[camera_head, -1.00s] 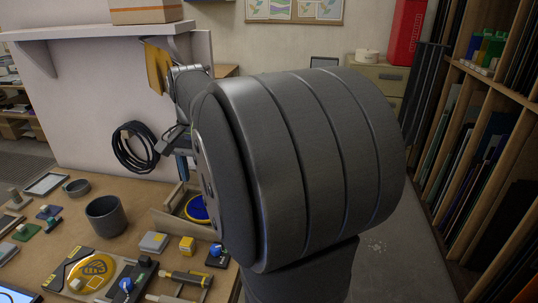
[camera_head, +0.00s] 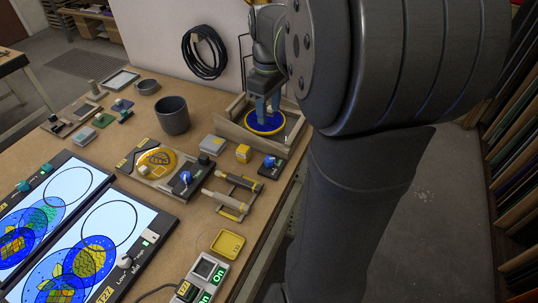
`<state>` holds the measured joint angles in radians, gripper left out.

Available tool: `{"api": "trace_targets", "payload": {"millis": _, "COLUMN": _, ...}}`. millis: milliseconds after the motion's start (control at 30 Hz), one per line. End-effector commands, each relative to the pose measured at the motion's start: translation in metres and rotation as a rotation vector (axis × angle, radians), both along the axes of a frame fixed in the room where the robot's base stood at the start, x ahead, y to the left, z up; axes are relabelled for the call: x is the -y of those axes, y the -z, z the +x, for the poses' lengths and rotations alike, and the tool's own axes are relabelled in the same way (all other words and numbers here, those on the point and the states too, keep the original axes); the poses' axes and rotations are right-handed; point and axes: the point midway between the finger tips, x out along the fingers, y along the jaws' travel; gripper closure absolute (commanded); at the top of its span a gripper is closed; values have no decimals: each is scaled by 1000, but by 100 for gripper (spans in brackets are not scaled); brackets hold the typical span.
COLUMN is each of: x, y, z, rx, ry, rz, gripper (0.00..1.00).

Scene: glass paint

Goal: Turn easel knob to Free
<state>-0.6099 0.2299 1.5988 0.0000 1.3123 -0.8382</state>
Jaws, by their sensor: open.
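A wooden easel-like frame (camera_head: 232,131) stands at the table's right rear edge, with a round blue disc with a yellow rim (camera_head: 258,128) in it. My gripper (camera_head: 268,108) points down over the disc with its bluish fingers apart; nothing shows between them. I cannot tell whether the fingertips touch the disc. A blue knob on a dark base (camera_head: 269,163) is just in front of the frame. Another blue knob (camera_head: 186,177) is on a dark block further left. I cannot tell which knob is the easel's, and no "Free" label is readable.
My large arm link covers the upper right. Lit panels with round designs (camera_head: 65,230) fill the left front. A yellow tray (camera_head: 228,243) lies in front.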

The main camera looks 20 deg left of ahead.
Motion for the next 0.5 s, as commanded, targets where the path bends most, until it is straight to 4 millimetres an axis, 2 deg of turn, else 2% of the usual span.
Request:
{"api": "trace_targets", "payload": {"millis": 167, "x": 0, "y": 8, "z": 0, "rx": -2, "ry": -51, "rz": -1, "gripper": 52}}
{"api": "trace_targets", "payload": {"millis": 267, "x": 0, "y": 21, "z": -1, "rx": -3, "ry": -50, "rz": -3, "gripper": 52}}
{"api": "trace_targets", "payload": {"millis": 500, "x": 1, "y": 70, "z": -1, "rx": -4, "ry": -48, "rz": -4, "gripper": 52}}
